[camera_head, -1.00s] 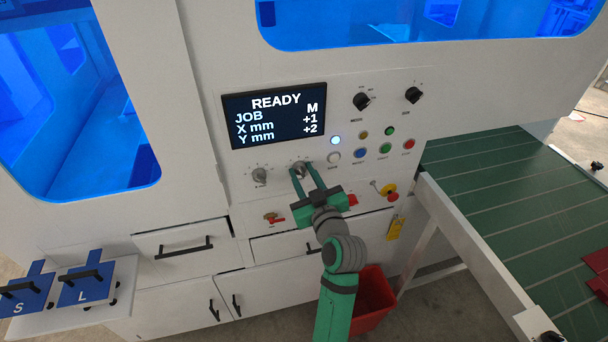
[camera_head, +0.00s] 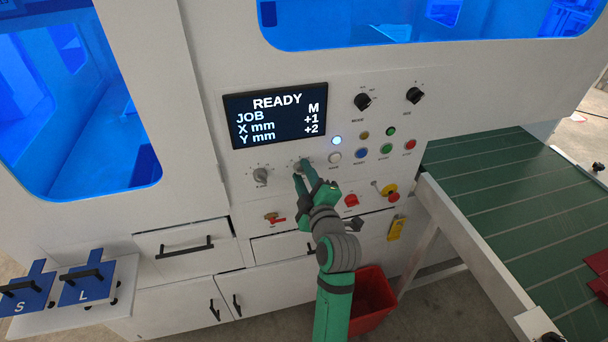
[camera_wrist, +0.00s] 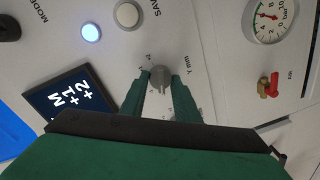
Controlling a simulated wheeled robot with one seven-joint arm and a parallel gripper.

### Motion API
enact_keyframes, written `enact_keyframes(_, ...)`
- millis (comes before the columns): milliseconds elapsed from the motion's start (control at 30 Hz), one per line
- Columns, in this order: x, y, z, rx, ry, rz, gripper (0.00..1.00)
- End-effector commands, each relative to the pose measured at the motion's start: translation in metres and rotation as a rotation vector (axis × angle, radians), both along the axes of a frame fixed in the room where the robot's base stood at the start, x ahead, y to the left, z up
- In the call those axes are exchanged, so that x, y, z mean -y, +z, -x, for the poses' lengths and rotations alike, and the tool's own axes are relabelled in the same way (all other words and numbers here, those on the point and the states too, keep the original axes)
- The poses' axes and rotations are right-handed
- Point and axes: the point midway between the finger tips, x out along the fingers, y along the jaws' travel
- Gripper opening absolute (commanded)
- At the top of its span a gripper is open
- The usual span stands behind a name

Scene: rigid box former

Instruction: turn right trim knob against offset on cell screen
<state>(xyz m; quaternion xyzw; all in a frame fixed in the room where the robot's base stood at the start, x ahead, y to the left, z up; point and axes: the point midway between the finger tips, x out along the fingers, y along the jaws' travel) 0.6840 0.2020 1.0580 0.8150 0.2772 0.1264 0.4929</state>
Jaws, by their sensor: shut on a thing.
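The cell screen (camera_head: 276,116) reads READY, JOB M, X mm +1, Y mm +2. The right trim knob (camera_wrist: 160,78) is a grey knob marked Y mm in the wrist view. My gripper (camera_wrist: 159,84) is shut on it, one green finger on each side. In the head view my gripper (camera_head: 304,172) reaches up to the panel and its fingers partly hide the knob. The left trim knob (camera_head: 260,175) is grey and stands free to the left.
A lit white button (camera_head: 337,140) and several coloured buttons sit right of the screen. Two black selector knobs (camera_head: 363,101) are above them. A red valve handle (camera_wrist: 269,85) and a gauge (camera_wrist: 268,17) show in the wrist view. A drawer (camera_head: 189,247) is below.

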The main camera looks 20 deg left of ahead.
Motion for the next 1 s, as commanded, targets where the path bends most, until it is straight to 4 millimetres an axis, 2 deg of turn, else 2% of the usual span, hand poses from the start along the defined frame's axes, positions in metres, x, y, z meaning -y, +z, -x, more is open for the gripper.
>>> enact_keyframes(333,0.0000,-0.0008,0.0003,0.072,0.000,0.109,0.06)
enact_keyframes(867,-0.0004,-0.0010,0.0005,0.084,0.000,0.126,0.06)
enact_keyframes(900,-0.0004,-0.0009,0.0005,0.084,0.000,0.126,0.38)
enact_keyframes(933,-0.0004,-0.0009,0.0005,0.084,0.000,0.126,0.45)
enact_keyframes(1000,-0.0004,-0.0008,0.0005,0.083,0.000,0.125,0.47)
